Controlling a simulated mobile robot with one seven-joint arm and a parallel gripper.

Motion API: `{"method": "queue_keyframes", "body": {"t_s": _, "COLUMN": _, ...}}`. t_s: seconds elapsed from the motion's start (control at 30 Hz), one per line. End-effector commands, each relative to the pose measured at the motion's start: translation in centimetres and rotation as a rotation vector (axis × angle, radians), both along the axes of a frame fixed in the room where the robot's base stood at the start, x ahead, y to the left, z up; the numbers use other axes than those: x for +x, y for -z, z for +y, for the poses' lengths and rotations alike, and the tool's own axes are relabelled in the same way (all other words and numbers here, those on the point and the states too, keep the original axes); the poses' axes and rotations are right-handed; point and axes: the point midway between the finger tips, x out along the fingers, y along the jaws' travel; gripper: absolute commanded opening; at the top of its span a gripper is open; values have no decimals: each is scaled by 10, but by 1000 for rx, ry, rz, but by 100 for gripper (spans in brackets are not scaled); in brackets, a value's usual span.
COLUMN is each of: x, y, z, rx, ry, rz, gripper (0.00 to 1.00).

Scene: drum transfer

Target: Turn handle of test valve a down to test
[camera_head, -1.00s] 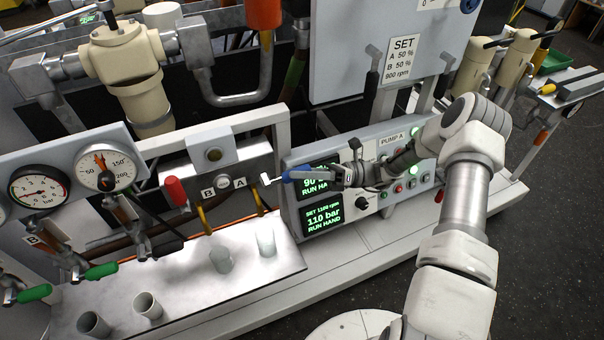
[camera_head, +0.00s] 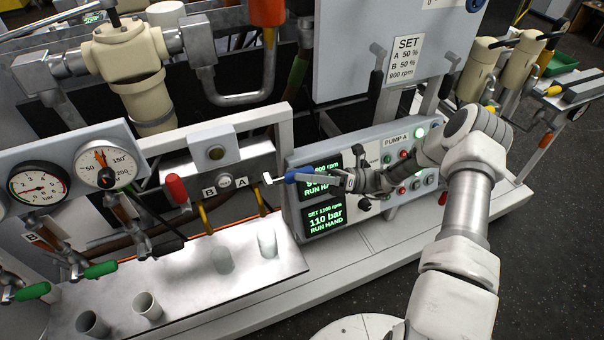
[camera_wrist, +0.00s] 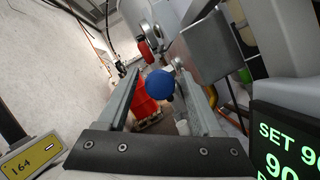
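The valve block (camera_head: 262,164) carries the labels B and A. The blue handle (camera_head: 299,174) sits on the A side and points right, roughly level, towards my gripper. My gripper (camera_head: 326,180) is at the free end of the blue handle. In the wrist view my gripper (camera_wrist: 160,95) is open, and the rounded end of the blue handle (camera_wrist: 160,83) shows between its fingers with a gap on each side. I cannot tell how far the fingers reach along it.
The pump panel (camera_head: 310,225) with green displays is close beside and behind my gripper. A metal tray (camera_head: 185,285) with several cups lies below the valve block. Yellow spouts (camera_head: 262,200) hang from the block. Pressure gauges (camera_head: 100,168) are at the left.

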Motion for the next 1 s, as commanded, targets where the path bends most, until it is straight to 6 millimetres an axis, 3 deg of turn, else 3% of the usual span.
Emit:
{"method": "queue_keyframes", "body": {"t_s": 0.23, "x": 1, "y": 0, "z": -2, "rx": 0, "ry": 1, "rz": -2, "gripper": 67}}
{"method": "queue_keyframes", "body": {"t_s": 0.37, "x": 2, "y": 4, "z": -13, "rx": 0, "ry": 3, "rz": -3, "gripper": 67}}
{"method": "queue_keyframes", "body": {"t_s": 0.8, "x": 10, "y": 41, "z": -109, "rx": -2, "ry": 4, "rz": -3, "gripper": 67}}
{"method": "queue_keyframes", "body": {"t_s": 1.0, "x": 13, "y": 53, "z": -145, "rx": -1, "ry": 3, "rz": -2, "gripper": 67}}
